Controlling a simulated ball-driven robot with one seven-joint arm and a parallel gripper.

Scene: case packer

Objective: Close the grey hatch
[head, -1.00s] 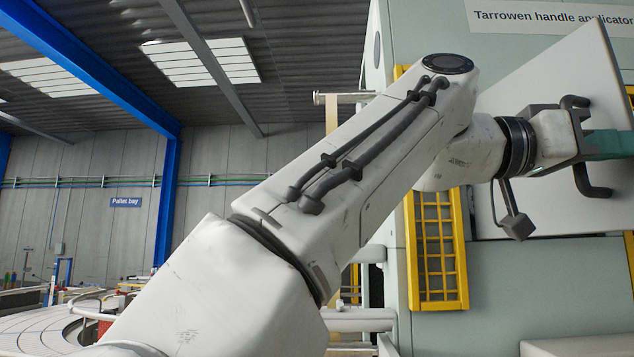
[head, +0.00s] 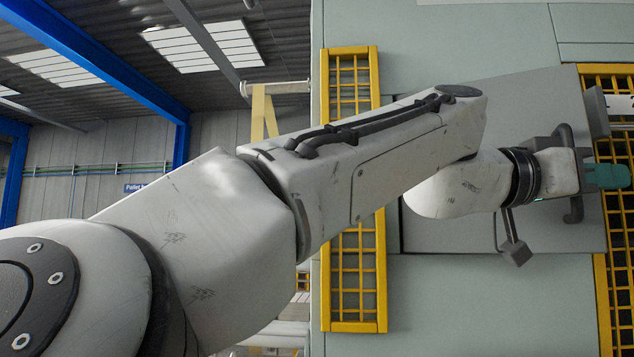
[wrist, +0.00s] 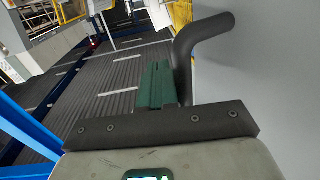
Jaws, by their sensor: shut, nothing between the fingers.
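The grey hatch (head: 510,105) is a broad flat panel on the front of the pale green machine in the head view. Its upper edge slopes up to the right; whether it is flush I cannot tell. A dark curved handle (wrist: 205,33) stands out from the hatch face, which fills the right of the wrist view (wrist: 275,75). My gripper (head: 610,176) is at the hatch's right side, its palm beside the handle. Its green fingers (wrist: 157,83) are together and empty. Contact with the handle is unclear. My arm hides the hatch's left middle.
Yellow lattice panels flank the hatch, at left (head: 358,285) and right (head: 615,230). A small pale plate (head: 618,103) sits near the upper right edge. The wrist view shows a dark ribbed floor (wrist: 110,85) and a blue beam (wrist: 25,125).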

